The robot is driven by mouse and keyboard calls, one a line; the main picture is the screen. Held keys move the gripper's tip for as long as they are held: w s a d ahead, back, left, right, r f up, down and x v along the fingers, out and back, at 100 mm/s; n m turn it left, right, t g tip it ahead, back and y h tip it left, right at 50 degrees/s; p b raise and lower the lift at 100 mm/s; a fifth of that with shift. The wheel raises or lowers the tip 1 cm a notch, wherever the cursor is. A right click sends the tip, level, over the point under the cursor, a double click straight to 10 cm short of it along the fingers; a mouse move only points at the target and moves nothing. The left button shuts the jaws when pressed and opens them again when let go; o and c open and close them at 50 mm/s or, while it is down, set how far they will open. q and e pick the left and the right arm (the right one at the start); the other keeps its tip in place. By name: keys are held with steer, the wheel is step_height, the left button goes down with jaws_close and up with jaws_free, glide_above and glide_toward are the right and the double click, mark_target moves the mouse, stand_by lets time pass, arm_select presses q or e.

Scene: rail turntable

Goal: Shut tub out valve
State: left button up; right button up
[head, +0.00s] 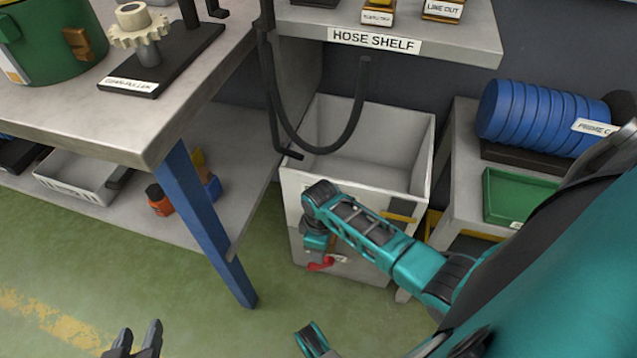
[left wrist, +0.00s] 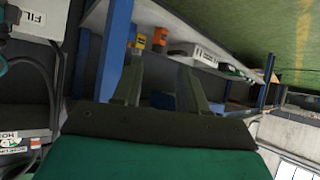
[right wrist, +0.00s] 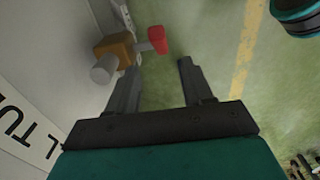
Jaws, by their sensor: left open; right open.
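The white tub (head: 300,185) stands under the hose shelf. Its out valve shows in the right wrist view as a brass body (right wrist: 114,50) with a grey spout and a red handle (right wrist: 158,41). In the head view the red handle (head: 321,264) shows low on the tub's front, with a small white tag beside it. My right gripper (right wrist: 155,78) is open and empty, its left finger close to the valve body; I cannot tell if they touch. In the head view my right wrist partly hides the valve. My left gripper (head: 134,340) is open and empty, over the floor at the bottom left.
A workbench (head: 110,135) with a blue leg (head: 205,225) stands left of the tub. A dark hose (head: 350,130) hangs into the tub. A side table with a green tray (head: 515,195) and a blue ribbed roll (head: 540,115) is at the right. The front floor is clear.

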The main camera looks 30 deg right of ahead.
step_height(320, 180, down, 6)
steer(key=b, duration=0.3)
steer(key=shift+f, duration=0.7)
steer(key=shift+c, duration=0.4)
jaws_close()
